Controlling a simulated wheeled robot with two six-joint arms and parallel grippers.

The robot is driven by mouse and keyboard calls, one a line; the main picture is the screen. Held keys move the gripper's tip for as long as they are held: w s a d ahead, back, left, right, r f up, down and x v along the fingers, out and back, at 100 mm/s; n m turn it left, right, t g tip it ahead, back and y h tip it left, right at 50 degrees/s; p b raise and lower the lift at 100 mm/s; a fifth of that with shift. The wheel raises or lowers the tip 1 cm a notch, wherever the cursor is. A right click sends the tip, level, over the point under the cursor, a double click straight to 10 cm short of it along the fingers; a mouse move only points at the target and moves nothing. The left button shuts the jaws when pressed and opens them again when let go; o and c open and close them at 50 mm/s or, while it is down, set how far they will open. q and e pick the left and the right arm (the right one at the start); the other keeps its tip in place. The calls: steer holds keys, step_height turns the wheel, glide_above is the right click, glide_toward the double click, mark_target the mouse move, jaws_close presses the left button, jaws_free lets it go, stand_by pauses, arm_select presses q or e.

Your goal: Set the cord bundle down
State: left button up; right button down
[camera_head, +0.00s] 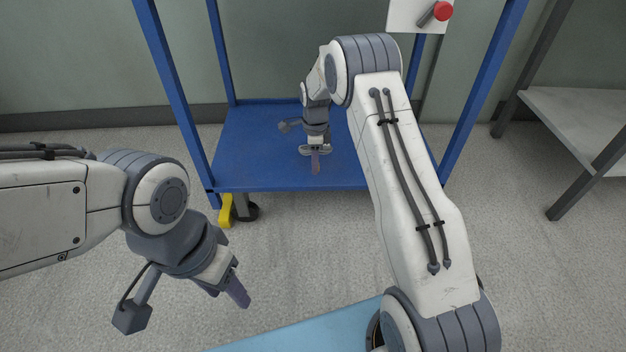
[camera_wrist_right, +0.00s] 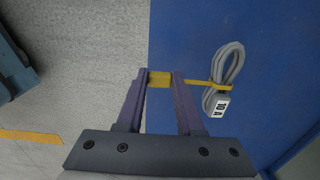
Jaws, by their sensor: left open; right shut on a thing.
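In the right wrist view, the cord bundle (camera_wrist_right: 230,65) is a coiled grey cord with a white label reading 10 A. A yellow tie (camera_wrist_right: 218,84) runs from the coil to a yellow tab (camera_wrist_right: 159,79) between my right fingertips. My right gripper (camera_head: 315,170) is shut on this tab, low over the front part of the blue cart shelf (camera_head: 250,165). The bundle hangs to the right of the fingers, over blue shelf; I cannot tell whether it touches. My left gripper (camera_head: 238,292) is open and empty over the floor.
Blue posts (camera_head: 172,90) rise at the cart's corners. A yellow pedal (camera_head: 226,211) and a caster sit under its front left. A grey shelf unit (camera_head: 580,120) stands right. Much of the blue shelf is bare.

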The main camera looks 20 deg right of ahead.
mark_target(313, 182)
steer(key=shift+a+f, duration=0.2)
steer(key=shift+a, duration=0.05)
steer(key=shift+s+f, duration=0.1)
steer(key=shift+f, duration=0.15)
step_height(313, 182, down, 4)
steer(key=b, duration=0.3)
steer(key=shift+r, duration=0.3)
steer(key=c, duration=0.5)
jaws_free()
steer(key=shift+c, duration=0.2)
